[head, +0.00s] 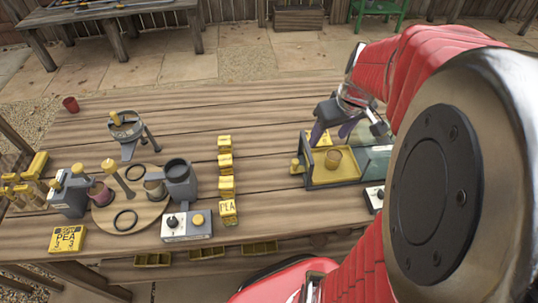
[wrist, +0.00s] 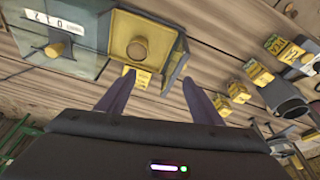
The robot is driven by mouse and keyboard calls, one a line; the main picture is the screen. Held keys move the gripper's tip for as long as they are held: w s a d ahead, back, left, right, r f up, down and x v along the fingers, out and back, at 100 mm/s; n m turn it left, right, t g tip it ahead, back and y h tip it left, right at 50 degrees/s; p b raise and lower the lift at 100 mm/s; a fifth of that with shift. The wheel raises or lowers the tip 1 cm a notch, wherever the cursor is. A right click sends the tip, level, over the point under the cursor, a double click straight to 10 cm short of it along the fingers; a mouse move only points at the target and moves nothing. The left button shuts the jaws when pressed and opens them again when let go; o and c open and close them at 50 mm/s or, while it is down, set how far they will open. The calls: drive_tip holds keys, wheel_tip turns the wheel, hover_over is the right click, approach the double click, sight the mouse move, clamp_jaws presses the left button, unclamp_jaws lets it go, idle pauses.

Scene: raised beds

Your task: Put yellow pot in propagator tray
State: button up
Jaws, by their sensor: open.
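The propagator tray (head: 350,178), yellow inside with a grey frame, stands at the right of the bench. A small yellowish pot (head: 333,158) stands inside it, upright as far as I can tell. The wrist view shows the tray (wrist: 165,35) at the top, with the pot (wrist: 137,50) in it seen from above. My gripper (head: 335,132) is above the tray's far side. In the wrist view my gripper (wrist: 152,80) has its two purple fingers wide apart, with no pot between them. A yellow labelled block (wrist: 142,76) shows beyond the fingers at the tray's edge.
A clear lid (head: 376,160) and a dial box (head: 374,198) sit right of the tray. Yellow packets (head: 226,163) stand in a row to its left. Further left are a round board (head: 130,215), a grey cup device (head: 180,180) and a red pot (head: 70,104). The far middle bench is clear.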

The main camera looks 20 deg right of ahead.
drive_tip(key=s+a+r, duration=0.2)
drive_tip(key=a, duration=0.5)
drive_tip(key=s+a+r+t, duration=0.1)
drive_tip(key=s+a+r, duration=0.2)
drive_tip(key=a, duration=0.4)
drive_tip(key=s+a+r+t, duration=0.1)
drive_tip(key=s+a+r, duration=0.1)
drive_tip(key=a, duration=0.5)
drive_tip(key=shift+s+r+n, duration=0.25)
drive_tip(key=shift+s+n, duration=0.1)
drive_tip(key=shift+n, duration=0.05)
